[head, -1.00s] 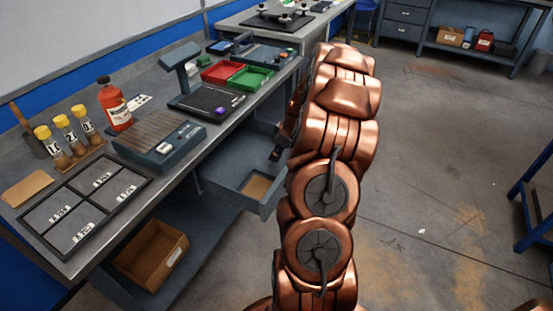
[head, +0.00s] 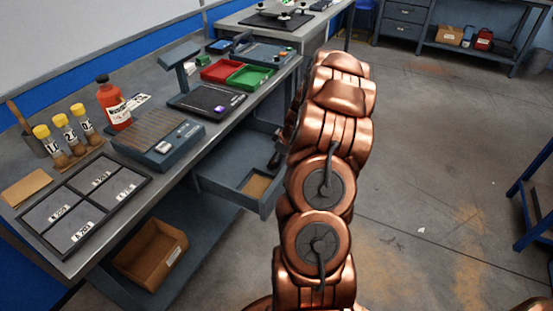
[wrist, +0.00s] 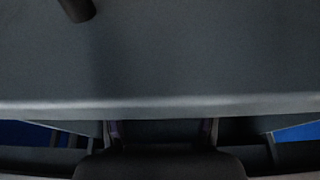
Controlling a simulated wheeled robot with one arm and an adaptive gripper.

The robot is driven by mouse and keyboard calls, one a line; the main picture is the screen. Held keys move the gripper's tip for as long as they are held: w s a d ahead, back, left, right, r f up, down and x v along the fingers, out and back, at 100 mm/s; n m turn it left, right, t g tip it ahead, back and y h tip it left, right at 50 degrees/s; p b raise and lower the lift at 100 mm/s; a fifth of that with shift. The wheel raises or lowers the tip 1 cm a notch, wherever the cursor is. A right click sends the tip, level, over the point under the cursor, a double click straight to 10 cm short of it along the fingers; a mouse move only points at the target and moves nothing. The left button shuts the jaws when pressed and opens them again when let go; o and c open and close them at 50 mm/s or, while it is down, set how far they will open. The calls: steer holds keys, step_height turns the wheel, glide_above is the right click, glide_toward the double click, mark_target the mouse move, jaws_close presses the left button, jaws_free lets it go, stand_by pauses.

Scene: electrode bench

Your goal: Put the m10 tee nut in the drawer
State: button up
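The drawer (head: 222,178) stands pulled out below the front edge of the bench, with a tan patch on its floor. I cannot make out the m10 tee nut in either view. A small purple spot on the black scale is too small to identify. My gripper is mostly hidden behind my copper arm in the head view; a dark part of it (head: 275,157) shows by the drawer's far end. In the wrist view my gripper (wrist: 162,132) appears open, its dark fingers apart at the lower edge, with nothing visible between them.
The bench carries the black scale (head: 203,101), red bin (head: 218,70), green bin (head: 250,77), a grey device (head: 150,145), red bottle (head: 113,103), yellow-capped vials (head: 62,122) and a sectioned tray (head: 110,207). A brown box (head: 145,250) sits on the lower shelf. Floor at right is clear.

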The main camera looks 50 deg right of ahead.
steer(key=v, duration=1.2)
steer(key=s+a+r+g+y, duration=0.1)
steer(key=s+a+r+g, duration=0.15)
steer(key=a, duration=1.25)
steer(key=s+a+r+g, duration=0.1)
steer(key=s+a+r, duration=0.25)
steer(key=a, duration=1.05)
steer(key=s+a+m+g+h, duration=0.1)
steer(key=s+a, duration=0.4)
steer(key=s, duration=0.5)
steer(key=s+a+m+g+h, duration=0.1)
steer(key=s+a, duration=0.3)
steer(key=s, duration=0.6)
steer(key=shift+s+a+r+m+g+b, duration=0.35)
steer(key=shift+r+m+g, duration=0.1)
steer(key=shift+m+g, duration=0.3)
steer(key=shift+w, duration=0.1)
